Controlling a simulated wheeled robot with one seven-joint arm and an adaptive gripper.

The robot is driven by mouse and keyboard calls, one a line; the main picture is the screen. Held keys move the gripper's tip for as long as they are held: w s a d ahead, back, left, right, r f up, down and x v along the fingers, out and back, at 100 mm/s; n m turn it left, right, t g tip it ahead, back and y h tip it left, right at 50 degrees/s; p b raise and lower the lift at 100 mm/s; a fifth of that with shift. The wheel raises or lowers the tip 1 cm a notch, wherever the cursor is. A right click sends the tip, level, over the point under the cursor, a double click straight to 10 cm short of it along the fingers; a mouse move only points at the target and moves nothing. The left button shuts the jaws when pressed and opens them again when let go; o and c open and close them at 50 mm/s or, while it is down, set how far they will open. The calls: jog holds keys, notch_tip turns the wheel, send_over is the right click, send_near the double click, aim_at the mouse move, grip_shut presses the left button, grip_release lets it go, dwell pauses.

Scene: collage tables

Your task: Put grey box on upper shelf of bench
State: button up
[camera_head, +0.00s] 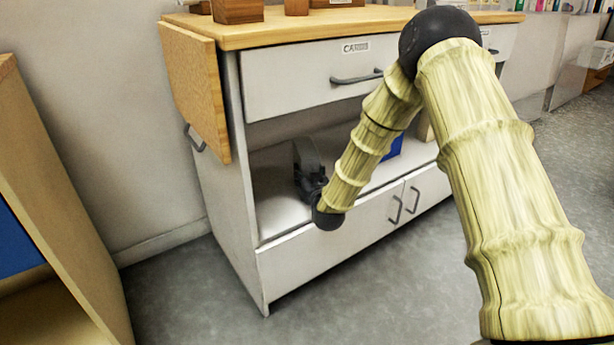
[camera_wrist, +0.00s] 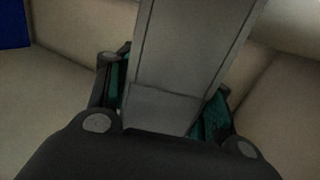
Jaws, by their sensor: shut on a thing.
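The grey box (camera_head: 306,151) is inside the open shelf (camera_head: 281,213) of the white bench, between the drawer and the lower doors, towards the left. My gripper (camera_head: 312,182) reaches in from the front and is shut on the box's near end. In the wrist view the grey box (camera_wrist: 192,48) stands between the dark fingers of my gripper (camera_wrist: 166,103), with teal pads on both sides. The box extends away from the fingers. Whether its underside touches the shelf is hard to tell.
A blue object (camera_head: 394,148) stands on the same shelf to the right, partly behind my arm. The bench's left side panel (camera_head: 222,185) is close to the gripper. The drawer (camera_head: 310,75) lies above the opening. A wooden unit (camera_head: 62,225) stands at far left.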

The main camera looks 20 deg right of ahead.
jog(key=o, duration=1.1)
jog(key=shift+o, duration=0.2)
jog(key=shift+s+r, duration=0.1)
jog(key=shift+r, duration=0.05)
jog(key=shift+s+r+p, duration=0.1)
jog(key=shift+s+p, duration=0.2)
jog(key=shift+s, duration=0.1)
jog(key=s+p, duration=0.4)
jog(key=s, duration=0.7)
jog(key=shift+a+r, duration=0.15)
